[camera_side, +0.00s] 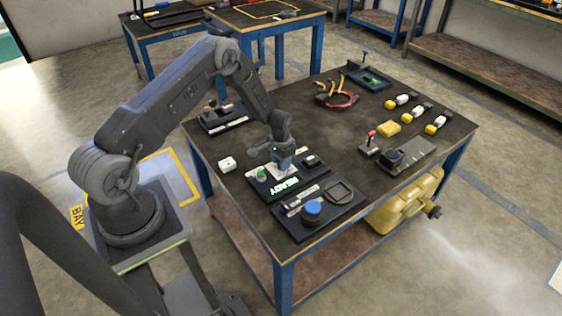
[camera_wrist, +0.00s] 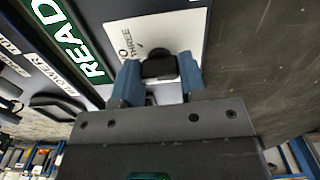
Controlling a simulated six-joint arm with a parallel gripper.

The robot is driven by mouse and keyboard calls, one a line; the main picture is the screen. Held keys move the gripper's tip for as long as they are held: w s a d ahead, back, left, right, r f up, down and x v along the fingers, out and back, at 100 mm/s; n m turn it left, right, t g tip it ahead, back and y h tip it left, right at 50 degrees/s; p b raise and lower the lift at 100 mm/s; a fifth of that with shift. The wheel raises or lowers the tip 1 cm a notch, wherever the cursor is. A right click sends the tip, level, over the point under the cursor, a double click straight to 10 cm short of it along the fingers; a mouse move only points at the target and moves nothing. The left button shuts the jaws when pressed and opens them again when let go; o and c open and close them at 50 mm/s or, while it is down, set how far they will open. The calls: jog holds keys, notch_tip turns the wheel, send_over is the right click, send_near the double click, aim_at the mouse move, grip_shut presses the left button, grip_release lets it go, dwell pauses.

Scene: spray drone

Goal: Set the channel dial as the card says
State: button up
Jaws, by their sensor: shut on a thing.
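The channel dial shows in the wrist view as a black knob (camera_wrist: 160,66) on a white plate (camera_wrist: 187,28). Small lettering on the plate beside the knob is partly hidden; one word looks like THREE. My gripper (camera_wrist: 158,75) has a blue finger on each side of the knob and is shut on it. In the side view my gripper (camera_side: 281,163) points down onto the panel (camera_side: 262,192) at the table's near side and hides the dial. I cannot tell where the dial points. I cannot make out a readable card.
A blue button (camera_side: 312,207) is on the nearer panel. A white block (camera_side: 227,164) lies to the left.

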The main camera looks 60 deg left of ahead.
dwell(0.3)
jog(key=o, duration=0.9)
notch_tip(320, 180, up, 14)
jog(key=shift+f, duration=0.1)
dwell(0.4)
